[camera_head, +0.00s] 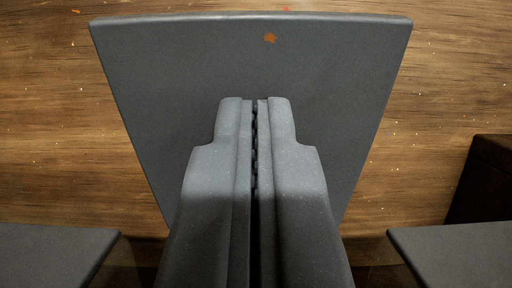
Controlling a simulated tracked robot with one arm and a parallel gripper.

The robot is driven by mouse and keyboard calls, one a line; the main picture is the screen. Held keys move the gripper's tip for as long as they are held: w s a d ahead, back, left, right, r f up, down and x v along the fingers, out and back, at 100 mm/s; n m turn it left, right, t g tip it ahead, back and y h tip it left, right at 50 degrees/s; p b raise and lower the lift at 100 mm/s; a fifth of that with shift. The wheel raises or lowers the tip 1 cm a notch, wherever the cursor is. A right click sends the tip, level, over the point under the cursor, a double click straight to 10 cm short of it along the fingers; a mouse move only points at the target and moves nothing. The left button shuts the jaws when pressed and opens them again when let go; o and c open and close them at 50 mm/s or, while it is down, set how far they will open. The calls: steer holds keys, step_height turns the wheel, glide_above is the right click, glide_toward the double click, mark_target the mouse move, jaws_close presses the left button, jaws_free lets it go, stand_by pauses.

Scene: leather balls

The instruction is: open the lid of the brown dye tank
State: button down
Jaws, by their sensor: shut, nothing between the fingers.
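My gripper (255,101) is shut and empty, its fingers pointing up the picture in the middle of the head camera view. A flat dark grey lid (160,80) with an orange-brown splash (270,38) fills the space behind the fingers. The lid looks wider at its top edge than lower down, so it appears tilted up with that edge nearer the camera. Its lower middle is hidden by my gripper. I cannot tell whether the fingers touch it. The inside of the tank is not visible; brownish parts show only narrowly below the lid.
Two more flat grey panels, like neighbouring lids, show at the bottom left (50,255) and bottom right (455,255). A dark brown box-like thing (490,180) stands at the right edge. The wood-grained surface (45,120) around the lid is clear apart from small specks.

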steer(key=shift+w, duration=0.25)
steer(key=shift+r, duration=0.2)
